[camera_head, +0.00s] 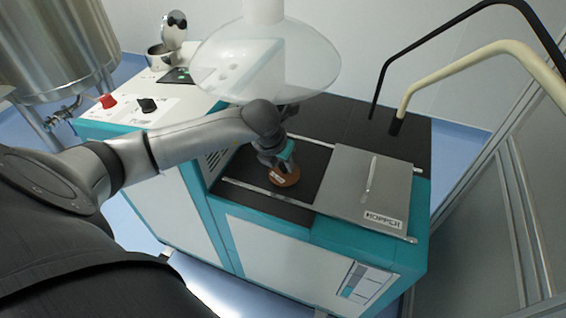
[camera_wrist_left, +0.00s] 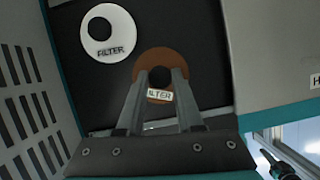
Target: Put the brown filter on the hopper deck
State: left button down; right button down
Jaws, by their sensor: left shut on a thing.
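The brown filter (camera_head: 284,178) is a flat round ring with a white label. It shows in the left wrist view (camera_wrist_left: 182,58) with "FILTER" partly covered. My left gripper (camera_head: 279,160) points down and is shut on the brown filter. The filter is over the black hopper deck (camera_head: 313,153), at or very near its surface; I cannot tell if it touches. A white filter (camera_wrist_left: 91,31) lies on the black deck beside the brown one in the wrist view. In the head view my left arm seems to hide it.
A grey sliding cover labelled HOPPER (camera_head: 372,187) lies right of the deck opening, between metal rails. A clear dome (camera_head: 265,60) hangs above. A vented wall (camera_wrist_left: 22,105) stands close left in the wrist view. Black (camera_head: 455,25) and cream (camera_head: 455,58) bent bars rise at the right.

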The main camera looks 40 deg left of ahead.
pick_arm(q)
jog(key=shift+f, duration=0.1)
pick_arm(e)
jog(key=shift+f, duration=0.1)
pick_arm(q)
jog(key=c, duration=0.6)
grip_release()
jog(key=shift+o, duration=0.2)
pick_arm(e)
jog(key=shift+s, duration=0.1)
pick_arm(q)
jog(key=shift+s+r, duration=0.15)
jog(key=shift+r, duration=0.3)
jog(key=s, duration=0.3)
jog(key=s+p, duration=0.1)
jog(key=s, duration=0.3)
jog(key=s+d, duration=0.1)
jog(key=s, duration=0.2)
jog(key=shift+s+r, duration=0.15)
jog(key=shift+r, duration=0.05)
jog(key=shift+s+d, duration=0.15)
jog(key=shift+s, duration=0.8)
pick_arm(e)
jog(key=shift+s+a+r, duration=0.75)
jog(key=shift+s+r, duration=0.05)
jog(key=shift+s, duration=0.15)
